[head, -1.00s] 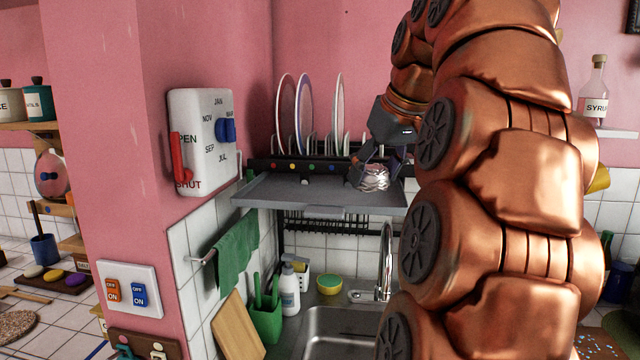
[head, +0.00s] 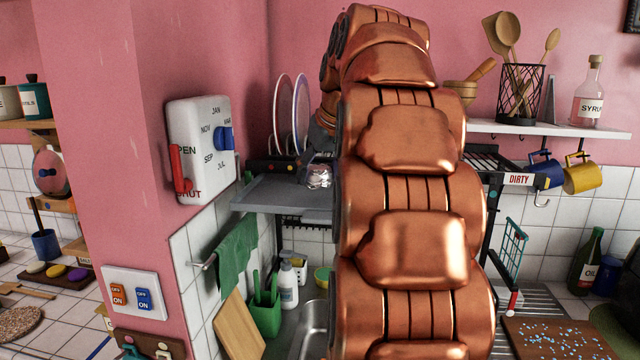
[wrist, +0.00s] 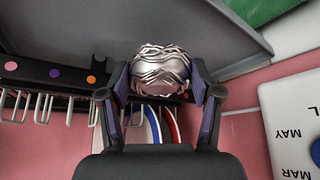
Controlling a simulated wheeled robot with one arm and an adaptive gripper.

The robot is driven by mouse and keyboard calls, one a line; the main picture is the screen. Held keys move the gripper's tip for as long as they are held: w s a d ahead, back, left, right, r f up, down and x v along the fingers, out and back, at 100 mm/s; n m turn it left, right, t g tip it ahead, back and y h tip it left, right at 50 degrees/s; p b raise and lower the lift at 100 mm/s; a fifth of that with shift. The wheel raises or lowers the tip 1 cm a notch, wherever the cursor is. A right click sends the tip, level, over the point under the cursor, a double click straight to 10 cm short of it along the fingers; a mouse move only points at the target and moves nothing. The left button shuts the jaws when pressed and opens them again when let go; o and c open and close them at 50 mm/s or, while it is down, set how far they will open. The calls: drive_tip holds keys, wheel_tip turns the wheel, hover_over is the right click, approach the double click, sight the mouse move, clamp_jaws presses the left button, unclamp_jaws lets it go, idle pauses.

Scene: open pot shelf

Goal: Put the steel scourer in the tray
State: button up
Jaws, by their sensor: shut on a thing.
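The steel scourer (head: 318,176) is a shiny silver ball of coiled metal. In the wrist view the scourer (wrist: 160,68) sits between the fingertips of my gripper (wrist: 160,88), which is shut on it. In the head view my gripper (head: 320,158) is partly hidden behind my copper arm. The grey tray (head: 270,192) is a flat shelf-like tray under the plate rack. The scourer is over the tray's right part as seen in the head view. I cannot tell whether it touches the tray. The tray's right end is hidden by my arm. The tray's surface (wrist: 215,35) also shows in the wrist view.
Plates (head: 301,112) stand in the rack behind the tray. A white dial panel (head: 203,150) is on the pink wall at left. A green towel (head: 237,250) hangs below. A DIRTY-labelled rack (head: 519,180) and mugs (head: 583,178) are at right. The tray's left part is clear.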

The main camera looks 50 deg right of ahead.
sight(320, 186)
drive_tip(key=shift+f+p, duration=0.7)
drive_tip(key=shift+f, duration=0.9)
drive_tip(key=shift+f, duration=0.15)
drive_tip(key=o, duration=1.1)
drive_tip(key=shift+r, duration=0.25)
drive_tip(key=b+v, duration=0.1)
drive_tip(key=v, duration=1.1)
